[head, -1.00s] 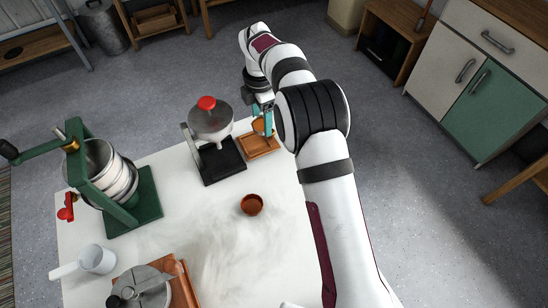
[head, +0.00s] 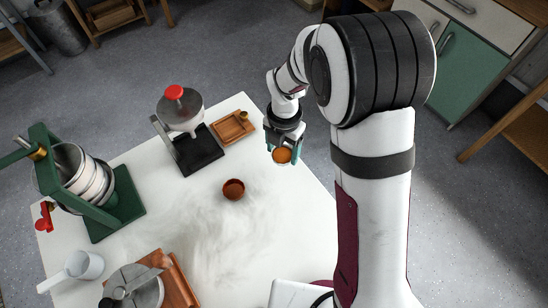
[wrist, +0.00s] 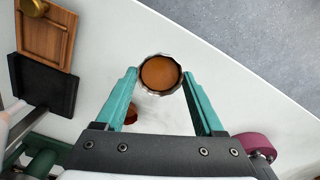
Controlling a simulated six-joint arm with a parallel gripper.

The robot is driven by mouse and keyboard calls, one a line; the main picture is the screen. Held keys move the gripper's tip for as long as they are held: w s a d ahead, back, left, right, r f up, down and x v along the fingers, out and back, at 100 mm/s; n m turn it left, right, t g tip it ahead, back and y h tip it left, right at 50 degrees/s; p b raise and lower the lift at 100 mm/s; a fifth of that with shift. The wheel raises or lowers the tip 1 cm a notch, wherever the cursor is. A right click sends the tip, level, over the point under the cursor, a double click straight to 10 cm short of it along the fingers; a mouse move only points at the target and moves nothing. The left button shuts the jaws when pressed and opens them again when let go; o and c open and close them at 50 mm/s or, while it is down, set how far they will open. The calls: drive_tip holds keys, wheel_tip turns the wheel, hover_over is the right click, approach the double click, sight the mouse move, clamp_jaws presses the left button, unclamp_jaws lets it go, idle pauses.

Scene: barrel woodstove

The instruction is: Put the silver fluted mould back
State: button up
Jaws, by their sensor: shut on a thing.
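The silver fluted mould shows in the wrist view (wrist: 143,68) as a scalloped silver rim around a brown-orange filling. In the head view (head: 282,156) mainly its orange top shows. My gripper (head: 282,152) is shut on the mould, its teal fingers on either side of it. In the wrist view the gripper (wrist: 160,82) has the mould at its fingertips. The mould is held near the right edge of the white table, to the right of a wooden tray (head: 231,130) that bears a small brass piece (head: 243,116).
A press with a red knob (head: 174,92) on a black base (head: 196,153) stands left of the tray. A small brown bowl (head: 233,189) sits mid-table. A green-framed machine (head: 118,198), a white cup (head: 85,265) and a metal-topped wooden board (head: 178,285) lie left and front. The table's right side is clear.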

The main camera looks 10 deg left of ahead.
sight(274, 166)
drive_tip(key=shift+w+a+f, duration=0.1)
drive_tip(key=shift+a+f, duration=0.8)
drive_tip(key=shift+a, duration=0.15)
drive_tip(key=shift+f, duration=1.75)
drive_tip(key=o, duration=1.1)
drive_tip(key=shift+f, duration=0.15)
wheel_tip(274, 166, up, 12)
drive_tip(key=shift+r, duration=0.25)
drive_tip(key=s+d+r+m, duration=0.7)
drive_tip(key=d+m, duration=0.1)
drive_tip(key=m, duration=0.5)
drive_tip(key=s+d+m+y, duration=0.1)
drive_tip(key=s+d+m, duration=0.1)
drive_tip(key=s+m, duration=0.5)
drive_tip(key=s+d+r+m, duration=0.1)
drive_tip(key=s+d+m, duration=0.2)
drive_tip(key=s+m, duration=0.5)
drive_tip(key=m, duration=0.9)
drive_tip(key=shift+d+r+y, duration=0.25)
drive_tip(key=shift+d+y, duration=0.1)
drive_tip(key=shift+y, duration=0.05)
